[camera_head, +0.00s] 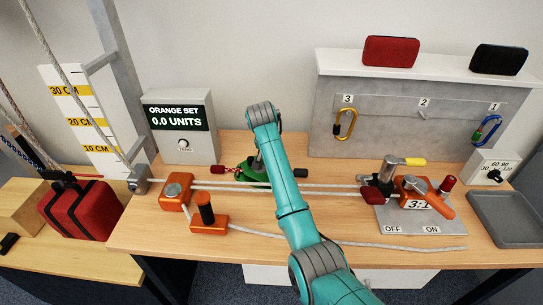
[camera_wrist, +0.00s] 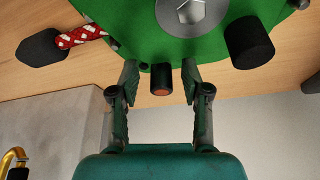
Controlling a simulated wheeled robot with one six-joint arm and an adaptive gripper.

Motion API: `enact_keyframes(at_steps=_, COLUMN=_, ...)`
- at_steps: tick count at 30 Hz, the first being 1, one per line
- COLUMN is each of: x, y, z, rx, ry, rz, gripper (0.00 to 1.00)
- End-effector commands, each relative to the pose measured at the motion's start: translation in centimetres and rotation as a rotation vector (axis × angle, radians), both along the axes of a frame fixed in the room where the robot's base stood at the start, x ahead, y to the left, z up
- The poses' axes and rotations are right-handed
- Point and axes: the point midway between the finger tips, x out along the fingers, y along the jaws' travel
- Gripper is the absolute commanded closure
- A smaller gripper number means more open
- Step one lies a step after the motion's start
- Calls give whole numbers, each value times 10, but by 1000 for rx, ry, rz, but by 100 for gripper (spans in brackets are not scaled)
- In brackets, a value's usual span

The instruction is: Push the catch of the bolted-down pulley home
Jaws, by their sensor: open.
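The bolted-down pulley is green (camera_head: 252,180) and lies on the wooden bench, partly hidden by my arm in the head view. In the wrist view its green plate (camera_wrist: 130,15) fills the top, with a large grey bolt head (camera_wrist: 192,10). A short dark pin with an orange-red end (camera_wrist: 161,80), apparently the catch, sticks out from the plate's edge. My gripper (camera_wrist: 160,72) is open, with one finger on each side of this pin. I cannot tell whether either finger touches it. A thicker black knob (camera_wrist: 249,43) stands right of the fingers.
A red-and-white rope with a black end (camera_wrist: 40,47) leaves the plate at left in the wrist view. White ropes (camera_head: 330,188) run across the bench in front of the pulley. Orange blocks (camera_head: 175,190) stand left, and an orange-handled device (camera_head: 415,190) right. The display box (camera_head: 180,125) stands behind.

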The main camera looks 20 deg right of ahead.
Motion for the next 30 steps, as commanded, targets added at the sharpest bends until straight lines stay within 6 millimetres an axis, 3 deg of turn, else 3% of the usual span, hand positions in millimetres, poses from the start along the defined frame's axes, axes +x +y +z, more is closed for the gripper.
enact_keyframes(at_steps=5, x=-3, y=3, z=13, rx=0, ry=-4, rz=1, gripper=53)
enact_keyframes(at_steps=21, x=-34, y=23, z=99, rx=0, ry=-1, rz=0, gripper=53)
enact_keyframes(at_steps=30, x=-39, y=26, z=111, rx=0, ry=0, rz=0, gripper=53)
